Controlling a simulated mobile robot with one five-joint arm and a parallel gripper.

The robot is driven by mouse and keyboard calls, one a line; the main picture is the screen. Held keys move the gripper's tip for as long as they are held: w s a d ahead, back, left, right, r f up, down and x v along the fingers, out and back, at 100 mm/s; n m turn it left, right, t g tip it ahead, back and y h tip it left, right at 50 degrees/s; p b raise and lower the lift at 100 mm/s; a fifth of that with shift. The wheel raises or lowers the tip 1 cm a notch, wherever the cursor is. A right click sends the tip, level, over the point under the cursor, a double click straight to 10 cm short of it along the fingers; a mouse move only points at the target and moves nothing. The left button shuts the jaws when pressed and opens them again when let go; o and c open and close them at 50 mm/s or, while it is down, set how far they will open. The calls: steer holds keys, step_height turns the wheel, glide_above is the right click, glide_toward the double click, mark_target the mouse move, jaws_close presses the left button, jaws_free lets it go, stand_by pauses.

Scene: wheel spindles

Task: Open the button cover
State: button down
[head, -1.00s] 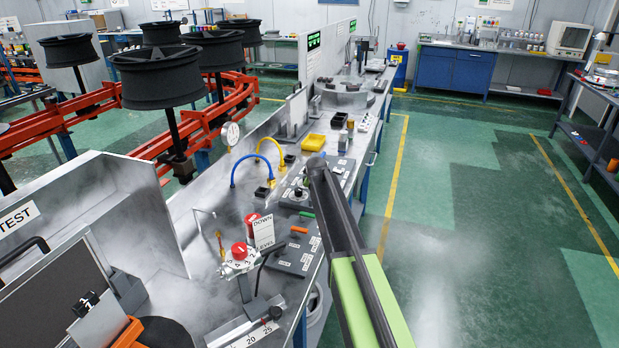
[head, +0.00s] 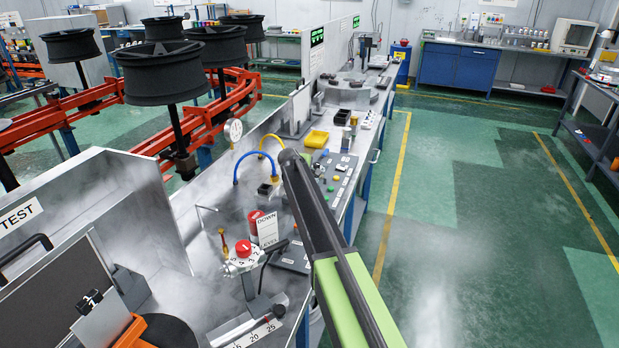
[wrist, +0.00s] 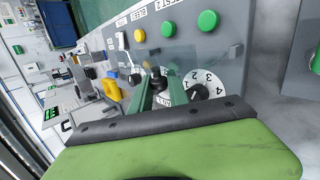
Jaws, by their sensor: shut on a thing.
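In the wrist view, the two teal fingers of my gripper (wrist: 160,93) reach to a grey control panel (wrist: 185,65). A small dark piece (wrist: 157,80) shows between the fingertips, and my gripper is shut on it. I cannot tell whether this piece is the button cover. A black rotary knob (wrist: 197,95) on a numbered white dial is just right of the fingers. Green buttons (wrist: 208,20) and a yellow button (wrist: 139,35) lie beyond on the panel. In the head view, my arm hides the gripper tips and part of the panel.
In the head view, a red button (head: 243,248) on a stand, a DOWN sign (head: 267,229), a blue hose (head: 246,166) and a yellow tray (head: 317,138) are on the bench near my arm. The green floor (head: 470,200) to the right is clear.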

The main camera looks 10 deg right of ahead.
steer(key=shift+d, duration=0.15)
steer(key=c, duration=1.3)
jaws_free()
steer(key=shift+w+f, duration=0.15)
steer(key=shift+w, duration=0.05)
steer(key=shift+s, duration=0.1)
steer(key=p+v, duration=1.2)
steer(key=v, duration=0.5)
steer(key=shift+a, duration=0.25)
steer(key=shift+s, duration=0.15)
